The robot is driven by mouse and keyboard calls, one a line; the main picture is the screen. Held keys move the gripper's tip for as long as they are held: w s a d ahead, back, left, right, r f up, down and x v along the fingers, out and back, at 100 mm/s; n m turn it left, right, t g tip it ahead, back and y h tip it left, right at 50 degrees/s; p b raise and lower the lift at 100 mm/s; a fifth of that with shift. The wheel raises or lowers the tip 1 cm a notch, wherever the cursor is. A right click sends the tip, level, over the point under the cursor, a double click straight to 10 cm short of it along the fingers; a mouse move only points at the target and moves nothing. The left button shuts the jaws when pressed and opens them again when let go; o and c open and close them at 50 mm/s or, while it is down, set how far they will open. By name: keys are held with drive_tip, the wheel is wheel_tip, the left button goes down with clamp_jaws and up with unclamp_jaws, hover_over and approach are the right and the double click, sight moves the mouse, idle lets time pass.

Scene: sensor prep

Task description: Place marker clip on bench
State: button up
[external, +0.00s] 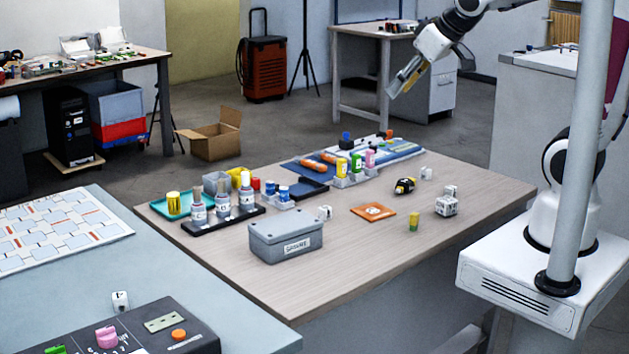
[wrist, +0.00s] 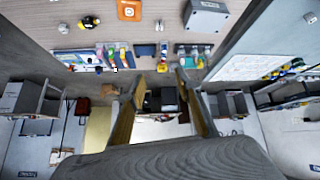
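My gripper (external: 396,88) is raised high beyond the back edge of the bench (external: 345,260), well clear of everything on it. In the wrist view my gripper (wrist: 159,77) has its two fingers apart with nothing between them. I cannot tell for sure which thing is the marker clip. A white holder with yellow, green and pink pieces (external: 356,166) stands near the back of the bench. The bench top also shows in the wrist view (wrist: 160,18).
A grey lidded box (external: 286,238), an orange mat (external: 362,215) and a yellow-black item (external: 404,186) sit on the bench. A black tray (external: 250,213) holds several bottles. White blocks (external: 446,207) stand at right. The bench's front right is clear.

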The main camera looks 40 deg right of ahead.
drive_tip(key=s+d+f+m+g, duration=0.1)
drive_tip(key=s+d, duration=0.2)
drive_tip(key=s, duration=0.6)
drive_tip(key=s+d+f+m+g, duration=0.1)
drive_tip(key=s+d, duration=0.2)
drive_tip(key=s, duration=0.5)
drive_tip(key=shift+s+d+f+m+h, duration=0.15)
drive_tip(key=shift+s+d+m+h, duration=0.15)
drive_tip(key=shift+s+h, duration=0.1)
